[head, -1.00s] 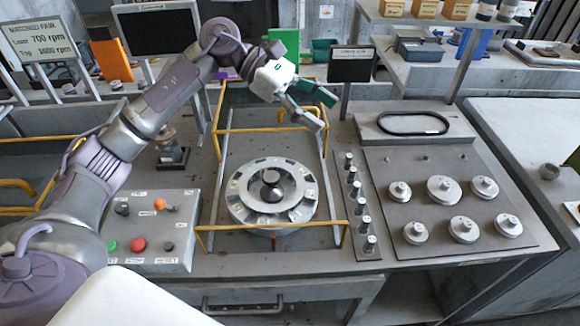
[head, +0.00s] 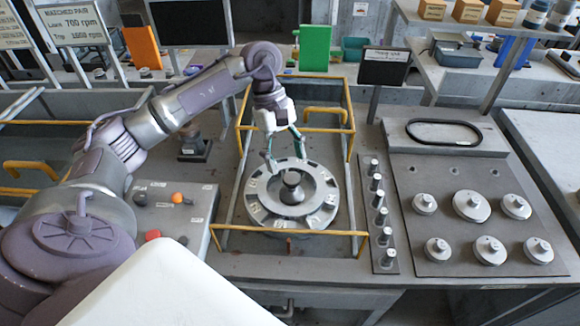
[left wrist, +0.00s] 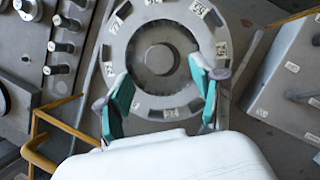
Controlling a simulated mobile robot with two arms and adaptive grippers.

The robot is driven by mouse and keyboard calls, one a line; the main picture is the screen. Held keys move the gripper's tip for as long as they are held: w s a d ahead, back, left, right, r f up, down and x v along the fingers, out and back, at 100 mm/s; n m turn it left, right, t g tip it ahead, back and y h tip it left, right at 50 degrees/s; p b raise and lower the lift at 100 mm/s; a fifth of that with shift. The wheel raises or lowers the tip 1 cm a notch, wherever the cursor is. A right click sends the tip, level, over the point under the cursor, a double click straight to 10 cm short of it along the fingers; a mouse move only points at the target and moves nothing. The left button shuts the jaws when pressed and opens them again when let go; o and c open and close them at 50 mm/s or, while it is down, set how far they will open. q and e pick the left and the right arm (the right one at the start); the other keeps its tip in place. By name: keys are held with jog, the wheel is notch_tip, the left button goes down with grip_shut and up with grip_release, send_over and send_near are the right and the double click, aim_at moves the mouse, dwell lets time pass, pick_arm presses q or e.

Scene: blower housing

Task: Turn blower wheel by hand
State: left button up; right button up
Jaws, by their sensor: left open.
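The blower wheel (head: 291,197) is a round grey disc with dark slots and pale labels around its rim and a dark hub knob (head: 292,186) in the middle. It lies flat inside a yellow-railed frame in the head view. In the left wrist view the wheel (left wrist: 160,100) fills the upper middle, its hub in the centre. My left gripper (head: 285,158) points down over the wheel's far rim, its green-and-grey fingers spread. Contact with the rim cannot be told.
Yellow rails (head: 290,233) surround the wheel. A row of knobs (head: 378,215) stands right of it, then a panel with several round weights (head: 472,206). A button box (head: 170,212) is on the left. A green board (head: 315,47) stands behind.

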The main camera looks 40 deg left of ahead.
aim_at(291, 177)
pick_arm(q)
jog(key=shift+p+x, duration=0.35)
jog(key=shift+x, duration=1.65)
grip_shut()
